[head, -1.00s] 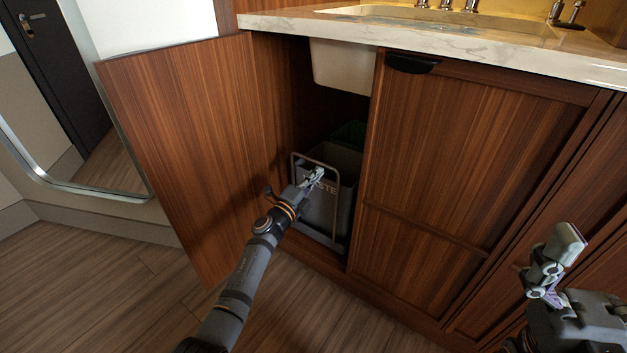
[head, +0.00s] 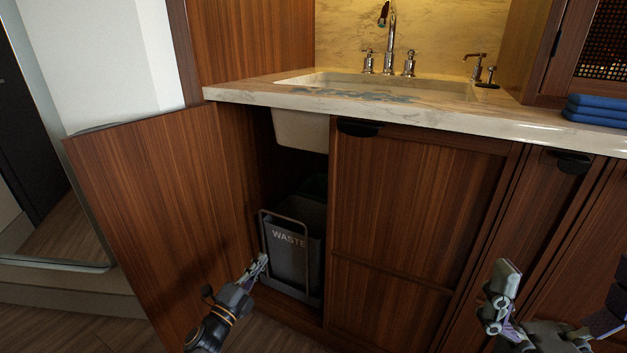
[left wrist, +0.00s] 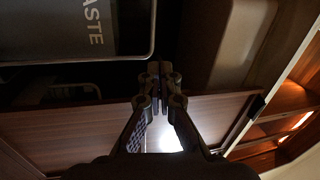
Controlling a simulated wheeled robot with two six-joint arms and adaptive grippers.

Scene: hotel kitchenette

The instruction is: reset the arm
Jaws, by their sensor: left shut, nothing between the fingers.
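My left gripper (head: 262,262) is shut and empty, low in the head view. Its tips are at the left front of the grey waste bin (head: 289,258), which stands in the open cabinet; I cannot tell whether they touch it. In the left wrist view the shut fingers (left wrist: 159,72) show at the middle, and part of the bin (left wrist: 70,28) with its lettering is at upper left. My right gripper (head: 560,285) is at lower right in front of the closed cabinet fronts, its fingers spread apart with nothing seen between them.
The open cabinet door (head: 160,215) stands to the left of my left arm. A closed door (head: 410,230) is right of the bin. Above is the marble counter (head: 420,112) with a sink, taps and folded blue towels (head: 597,108).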

